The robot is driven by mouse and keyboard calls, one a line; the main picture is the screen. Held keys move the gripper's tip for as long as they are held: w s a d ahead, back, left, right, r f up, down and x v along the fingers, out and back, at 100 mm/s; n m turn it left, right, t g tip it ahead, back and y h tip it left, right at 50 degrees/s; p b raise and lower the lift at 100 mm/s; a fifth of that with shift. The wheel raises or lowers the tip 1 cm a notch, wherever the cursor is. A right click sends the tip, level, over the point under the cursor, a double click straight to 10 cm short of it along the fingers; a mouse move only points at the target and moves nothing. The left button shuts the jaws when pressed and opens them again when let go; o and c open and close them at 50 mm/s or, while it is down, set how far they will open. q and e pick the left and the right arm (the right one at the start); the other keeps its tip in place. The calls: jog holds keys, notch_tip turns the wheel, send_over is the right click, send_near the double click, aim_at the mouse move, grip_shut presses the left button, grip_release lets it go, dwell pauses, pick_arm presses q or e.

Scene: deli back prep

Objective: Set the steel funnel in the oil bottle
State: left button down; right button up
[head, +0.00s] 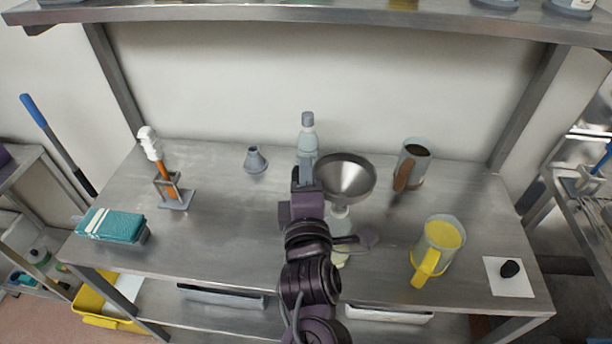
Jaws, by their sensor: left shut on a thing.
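The steel funnel (347,176) is a wide grey cone, upright with its mouth facing up, right of centre in the head view. My left gripper (306,174) is at the funnel's left rim and shut on it. A pale, see-through bottle (340,260), which looks like the oil bottle, stands below the funnel, partly hidden by my left arm. The funnel's lower end lines up with the bottle's top; I cannot tell whether the spout is inside the neck. My right gripper is not in view.
A grey-capped bottle (307,133) stands behind my gripper. A small grey funnel (255,159) is left of it. A brown-handled container (415,158) and yellow-handled jug (438,245) stand right. A teal cloth (112,224) and brush holder (176,198) are left. The left-middle steel table (225,225) is clear.

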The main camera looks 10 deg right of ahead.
pick_arm(q)
jog(key=shift+f+b, duration=0.85)
jog(key=shift+f, duration=0.15)
jog(key=shift+f+b, duration=0.3)
jog(key=shift+f, duration=0.1)
jog(key=c, duration=0.8)
grip_release()
jog(key=shift+c, duration=0.2)
jog(key=shift+s, duration=0.15)
jog(key=shift+s+a, duration=0.2)
jog(key=shift+s, duration=0.9)
jog(key=shift+w+r, duration=0.1)
jog(key=shift+w, duration=0.05)
jog(key=shift+w+d, duration=0.25)
jog(key=shift+w, duration=0.8)
